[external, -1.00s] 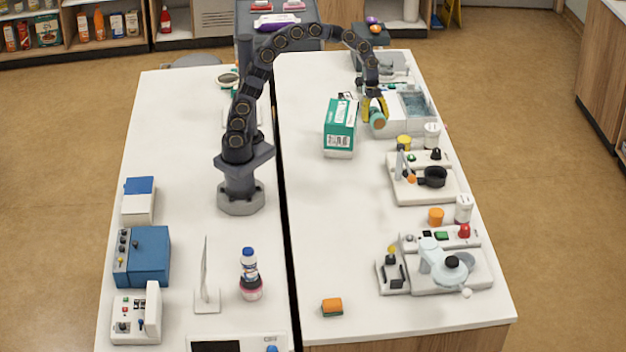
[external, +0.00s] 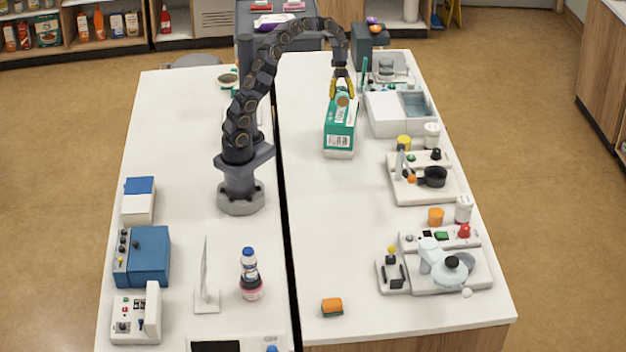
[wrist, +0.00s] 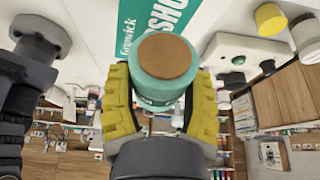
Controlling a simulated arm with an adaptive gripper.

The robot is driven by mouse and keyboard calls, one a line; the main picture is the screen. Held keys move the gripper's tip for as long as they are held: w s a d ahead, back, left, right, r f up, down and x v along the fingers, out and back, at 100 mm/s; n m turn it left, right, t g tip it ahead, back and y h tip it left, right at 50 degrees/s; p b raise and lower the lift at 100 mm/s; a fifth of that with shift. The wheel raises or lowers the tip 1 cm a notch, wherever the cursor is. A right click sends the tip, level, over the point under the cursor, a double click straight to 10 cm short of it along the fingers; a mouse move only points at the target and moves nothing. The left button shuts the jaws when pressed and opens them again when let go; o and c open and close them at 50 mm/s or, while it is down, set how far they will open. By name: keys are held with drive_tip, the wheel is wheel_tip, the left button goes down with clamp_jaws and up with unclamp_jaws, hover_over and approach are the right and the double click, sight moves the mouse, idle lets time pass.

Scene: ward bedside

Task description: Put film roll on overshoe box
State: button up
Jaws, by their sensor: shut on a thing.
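The film roll (wrist: 163,70) is a teal cylinder with a brown end, held between the yellow fingers of my gripper (wrist: 160,110) in the wrist view. In the external view the roll's brown end (external: 343,101) shows at my gripper (external: 342,90), in front of the upper part of the overshoe box. The overshoe box (external: 339,138) is green and white and stands on the right-hand table. Its lettered green face (wrist: 170,18) shows behind the roll in the wrist view. I cannot tell whether the roll touches the box.
A white bin with a grey compartment (external: 382,118) stands right of the box. A device with a black pot (external: 423,182), a yellow-lidded jar (external: 403,142) and a white jar (external: 432,135) line the right side. The table in front of the box is clear.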

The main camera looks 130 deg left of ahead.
sight(342, 104)
drive_tip(key=shift+f, duration=1.75)
drive_tip(key=shift+f, duration=0.1)
drive_tip(key=o, duration=1)
drive_tip(key=v, duration=1.2)
